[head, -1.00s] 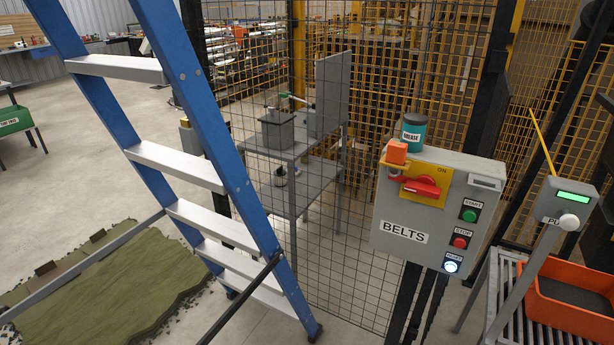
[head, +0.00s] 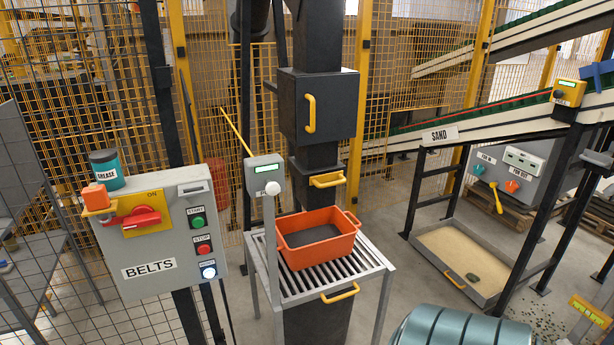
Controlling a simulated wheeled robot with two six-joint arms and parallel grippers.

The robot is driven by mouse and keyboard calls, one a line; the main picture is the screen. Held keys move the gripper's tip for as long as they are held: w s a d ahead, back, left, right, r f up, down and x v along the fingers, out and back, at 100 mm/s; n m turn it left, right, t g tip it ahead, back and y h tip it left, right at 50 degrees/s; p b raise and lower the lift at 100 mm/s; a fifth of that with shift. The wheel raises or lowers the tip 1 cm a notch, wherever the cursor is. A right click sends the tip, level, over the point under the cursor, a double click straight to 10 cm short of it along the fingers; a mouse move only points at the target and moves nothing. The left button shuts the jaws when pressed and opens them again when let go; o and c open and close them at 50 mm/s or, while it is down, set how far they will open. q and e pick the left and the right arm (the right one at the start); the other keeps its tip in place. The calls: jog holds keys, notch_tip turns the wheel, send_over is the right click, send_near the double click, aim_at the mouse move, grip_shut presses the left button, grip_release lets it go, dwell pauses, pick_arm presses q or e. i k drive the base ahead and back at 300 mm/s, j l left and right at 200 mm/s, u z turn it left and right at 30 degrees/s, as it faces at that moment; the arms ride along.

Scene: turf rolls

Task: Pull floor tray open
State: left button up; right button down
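The floor tray (head: 490,295) is a shallow grey metal tray on the floor at the right, below the sand conveyor. It holds pale sand with a dark lump near its front. An orange-yellow handle (head: 454,281) is on its near left side. The tray sits between the black legs of the conveyor frame; part of its right side is hidden behind a leg. Neither of my grippers is in view.
An orange bin (head: 317,239) sits on a slatted stand (head: 376,262) left of the tray. The BELTS control box (head: 165,240) is at the left. A blue-grey ribbed cylinder (head: 462,328) is in the foreground. A black leg (head: 428,190) stands beside the tray. Some floor shows between stand and tray.

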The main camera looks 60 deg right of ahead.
aim_at(454, 248)
jog(key=z, duration=2.8)
jog(key=i+l+u, duration=0.35)
jog(key=i+l, duration=0.9)
